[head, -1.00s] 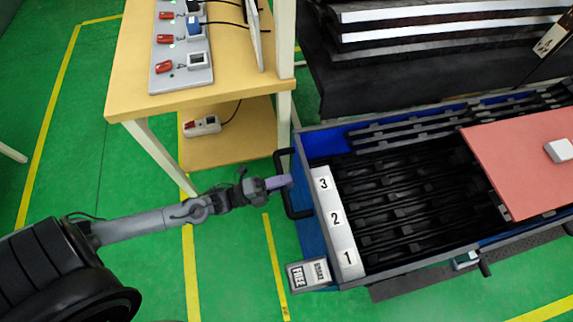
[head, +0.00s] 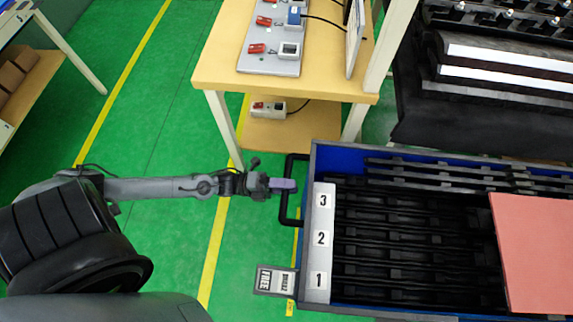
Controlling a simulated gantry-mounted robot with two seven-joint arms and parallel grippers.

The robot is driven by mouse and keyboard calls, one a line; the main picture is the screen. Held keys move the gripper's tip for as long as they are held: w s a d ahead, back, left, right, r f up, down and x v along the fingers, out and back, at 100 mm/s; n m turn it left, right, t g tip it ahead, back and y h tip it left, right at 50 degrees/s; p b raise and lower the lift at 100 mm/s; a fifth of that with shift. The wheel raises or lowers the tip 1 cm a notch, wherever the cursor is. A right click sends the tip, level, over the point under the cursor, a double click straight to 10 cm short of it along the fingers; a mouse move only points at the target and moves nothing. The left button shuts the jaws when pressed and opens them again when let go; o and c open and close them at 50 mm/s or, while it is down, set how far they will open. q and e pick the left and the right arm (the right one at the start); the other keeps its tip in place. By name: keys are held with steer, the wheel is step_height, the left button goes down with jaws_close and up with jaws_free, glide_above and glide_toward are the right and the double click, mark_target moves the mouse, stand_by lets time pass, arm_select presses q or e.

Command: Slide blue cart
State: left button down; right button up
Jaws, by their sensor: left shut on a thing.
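The blue cart (head: 335,157) stands at the right, filled with rows of black trim parts. A pale strip numbered 1, 2, 3 runs along its left end. Its black bar handle (head: 285,205) sticks out from that left end. My left gripper (head: 284,185) reaches in from the left, with its purple-grey fingers at the handle bar, and is shut on it. A FREE/BRAKE pedal plate (head: 276,280) juts out at the cart's lower left corner. My right gripper is not in view.
A wooden workbench (head: 220,70) with switch boxes stands just behind the handle, close to the cart. A red panel (head: 540,250) lies on the cart's right part. Black racks (head: 440,125) stand behind it. Green floor with yellow lines is clear left of the cart.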

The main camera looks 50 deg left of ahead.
arm_select(q)
steer(key=shift+r, duration=0.1)
steer(key=c, duration=1)
jaws_free()
steer(key=p+v, duration=0.1)
steer(key=v, duration=0.9)
steer(key=shift+s+a+p, duration=0.25)
steer(key=shift+s+p, duration=0.05)
steer(key=shift+p, duration=0.05)
